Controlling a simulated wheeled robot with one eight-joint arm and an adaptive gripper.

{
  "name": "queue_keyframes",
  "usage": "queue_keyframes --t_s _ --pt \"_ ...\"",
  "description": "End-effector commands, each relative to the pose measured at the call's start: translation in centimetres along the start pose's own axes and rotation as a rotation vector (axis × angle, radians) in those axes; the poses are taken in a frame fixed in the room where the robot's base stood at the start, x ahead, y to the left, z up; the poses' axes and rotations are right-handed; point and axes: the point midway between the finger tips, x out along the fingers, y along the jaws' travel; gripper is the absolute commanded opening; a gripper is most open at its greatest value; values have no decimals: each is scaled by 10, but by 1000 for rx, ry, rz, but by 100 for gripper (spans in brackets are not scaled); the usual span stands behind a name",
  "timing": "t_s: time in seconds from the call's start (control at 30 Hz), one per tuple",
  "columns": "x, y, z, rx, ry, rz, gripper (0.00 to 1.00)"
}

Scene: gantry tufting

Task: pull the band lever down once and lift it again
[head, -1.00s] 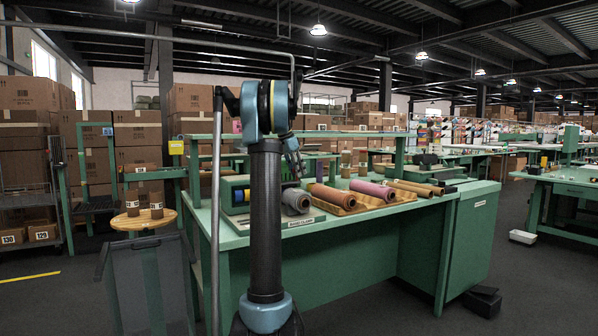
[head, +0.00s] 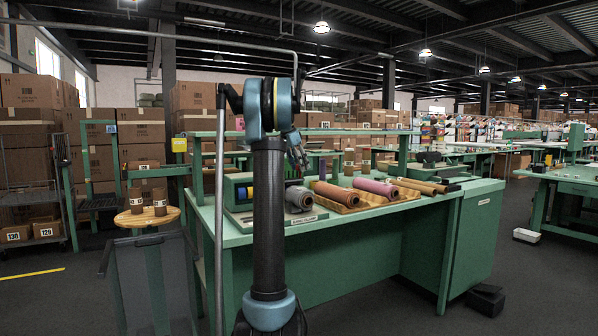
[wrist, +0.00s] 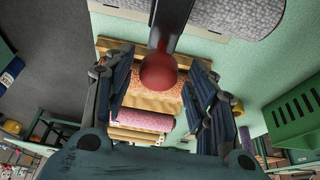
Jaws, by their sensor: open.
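The band lever shows in the wrist view as a dark bar (wrist: 174,22) ending in a red ball knob (wrist: 160,72). The knob appears between the two spread fingers of my gripper (wrist: 158,78), with a visible gap on each side. Its depth relative to the fingertips is hard to tell. In the head view my gripper (head: 297,156) hangs open above the left part of the green workbench (head: 345,222), over a grey roll (head: 299,198). I cannot make out the lever there; my arm hides part of this area.
A pink roll (head: 374,188) and brown rolls lie on a wooden rack right of the grey roll. A green shelf rail (head: 345,133) crosses behind the gripper. A round wooden stand (head: 147,217) with two brown spools is at left.

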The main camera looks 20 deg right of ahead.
Motion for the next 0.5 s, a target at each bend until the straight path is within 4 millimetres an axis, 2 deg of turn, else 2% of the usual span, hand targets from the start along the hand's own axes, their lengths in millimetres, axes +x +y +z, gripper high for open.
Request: queue_keyframes --t_s 0.3,0.5 --pt "-62 -1 1 -2 0 0 52" --pt "-89 -2 1 -3 0 0 52"
